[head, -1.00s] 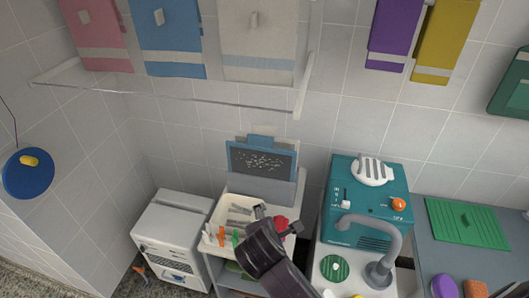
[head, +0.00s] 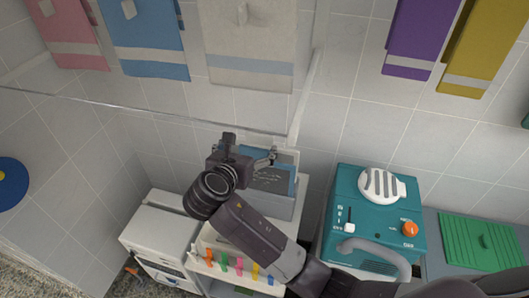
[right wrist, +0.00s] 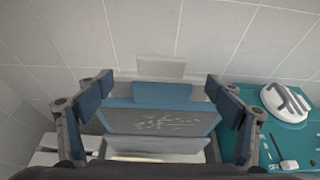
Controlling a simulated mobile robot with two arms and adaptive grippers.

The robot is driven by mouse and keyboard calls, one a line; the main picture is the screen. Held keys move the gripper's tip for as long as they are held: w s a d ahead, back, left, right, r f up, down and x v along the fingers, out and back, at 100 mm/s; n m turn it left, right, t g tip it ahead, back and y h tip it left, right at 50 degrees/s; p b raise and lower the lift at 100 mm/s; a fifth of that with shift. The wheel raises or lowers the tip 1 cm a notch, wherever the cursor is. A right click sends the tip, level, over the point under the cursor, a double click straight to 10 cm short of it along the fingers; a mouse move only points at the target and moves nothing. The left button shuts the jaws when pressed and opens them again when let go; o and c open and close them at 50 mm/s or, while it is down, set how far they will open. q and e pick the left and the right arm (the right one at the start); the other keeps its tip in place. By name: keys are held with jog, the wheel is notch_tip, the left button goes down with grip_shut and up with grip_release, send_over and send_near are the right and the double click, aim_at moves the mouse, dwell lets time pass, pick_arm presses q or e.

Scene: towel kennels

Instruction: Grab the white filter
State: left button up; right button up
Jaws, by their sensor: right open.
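A pale white panel with a raised tab, which looks like the white filter (right wrist: 160,66), stands against the wall at the back in the right wrist view. In front of it is a blue filter (right wrist: 162,94) with a tab and a dark screen dotted with white bits. My right gripper (right wrist: 158,85) is open and empty, its fingers to either side of the tabs and apart from them. In the head view my right gripper (head: 250,150) is above the filter holder and hides much of it. My left gripper is not in view.
A teal machine (head: 345,215) with a white vented knob stands right of the holder. A white cabinet (head: 160,228) is to the left. A tray (head: 205,243) with coloured tools sits below my arm. Towels hang above, near a rail (head: 190,120).

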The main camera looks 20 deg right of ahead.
aim_at(259, 135)
jog(key=w+d, duration=0.1)
jog(key=w+p, duration=0.1)
jog(key=w+d+p, duration=0.1)
jog(key=shift+d+f, duration=0.25)
jog(key=shift+d, duration=0.05)
jog(key=shift+x, duration=1.25)
jog(key=shift+w+f, duration=0.15)
jog(key=shift+f, duration=0.1)
jog(key=shift+c, duration=0.4)
jog(key=c, duration=1.6)
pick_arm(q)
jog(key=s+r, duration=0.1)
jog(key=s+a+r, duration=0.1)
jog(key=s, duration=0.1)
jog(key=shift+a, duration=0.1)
